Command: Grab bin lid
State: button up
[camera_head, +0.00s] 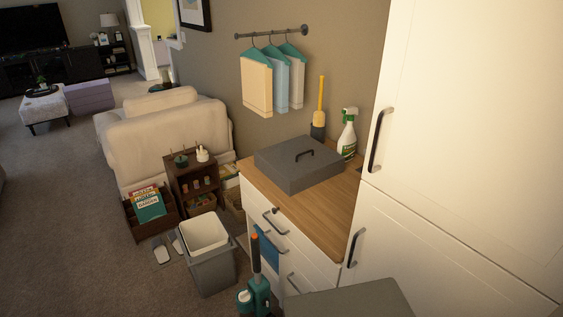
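A dark grey square lid (285,171) with a raised black bar handle (305,154) lies flat on a wooden countertop (318,206). An open grey bin (213,272) with a pale liner (204,233) stands on the carpet left of the white drawers, and no lid is on it. My gripper is not in view, so its state and its place relative to the lid are not shown.
A green-and-white spray bottle (347,137) and a yellow-handled brush (319,109) stand behind the lid. Tall white cabinets (460,130) close off the right. A teal upright tool (258,292) stands before the drawers (289,250). Carpet (75,235) is clear at left.

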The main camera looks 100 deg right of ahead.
aim_at(298, 164)
jog(key=z, duration=0.2)
jog(key=i, duration=0.1)
jog(key=z, duration=3.5)
jog(key=k, duration=1.15)
jog(key=u, duration=0.9)
jog(key=i, duration=1.55)
jog(key=u, duration=0.75)
jog(key=i, duration=0.65)
jog(key=z, duration=0.2)
